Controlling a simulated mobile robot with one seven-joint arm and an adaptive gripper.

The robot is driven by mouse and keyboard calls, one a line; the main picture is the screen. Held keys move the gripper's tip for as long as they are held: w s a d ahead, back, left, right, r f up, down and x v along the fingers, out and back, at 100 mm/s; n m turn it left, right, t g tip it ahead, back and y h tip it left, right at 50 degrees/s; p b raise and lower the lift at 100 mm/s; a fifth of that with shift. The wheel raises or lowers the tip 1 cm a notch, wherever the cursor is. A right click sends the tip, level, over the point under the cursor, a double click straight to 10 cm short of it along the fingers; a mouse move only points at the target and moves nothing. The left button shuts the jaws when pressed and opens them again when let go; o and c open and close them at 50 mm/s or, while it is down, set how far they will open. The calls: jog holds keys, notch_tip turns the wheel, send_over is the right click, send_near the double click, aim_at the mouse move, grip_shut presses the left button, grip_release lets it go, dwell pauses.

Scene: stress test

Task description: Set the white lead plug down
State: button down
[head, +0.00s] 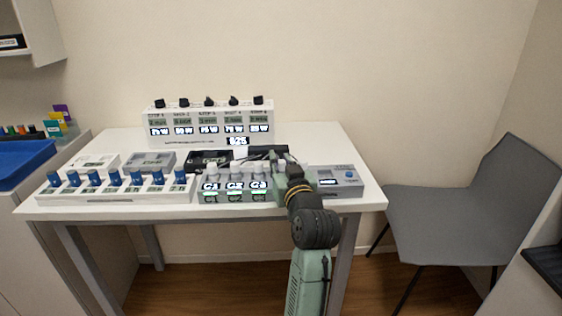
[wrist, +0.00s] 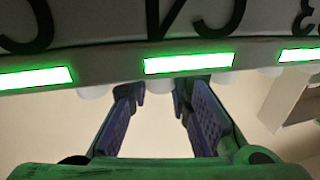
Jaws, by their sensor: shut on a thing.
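My gripper (wrist: 165,92) shows in the wrist view with its two dark fingers a little apart and small white rounded pieces (wrist: 160,104) between and beyond them. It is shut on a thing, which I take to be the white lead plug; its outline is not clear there. In the head view my gripper (head: 272,160) is over the back of the grey box (head: 228,197) labelled C1, C2 and C3, near its right end. The fingertips are too small to make out there. A small white block (head: 240,152) shows just left of it, and I cannot tell whether it is the plug.
A white strip with several blue knobs (head: 120,196) lies at the table's front left. A panel with several displays (head: 207,122) stands at the back. A grey instrument (head: 340,182) is right of my arm. Bare tabletop (head: 325,140) shows at the back right. A grey chair (head: 440,212) stands right.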

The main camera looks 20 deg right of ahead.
jog(key=shift+f, duration=0.15)
jog(key=c, duration=1.8)
grip_release()
jog(key=shift+o, duration=0.2)
jog(key=shift+r, duration=0.4)
jog(key=s+a+b, duration=0.1)
jog(key=s, duration=1.1)
jog(key=shift+f+b, duration=0.15)
jog(key=shift+b, duration=0.15)
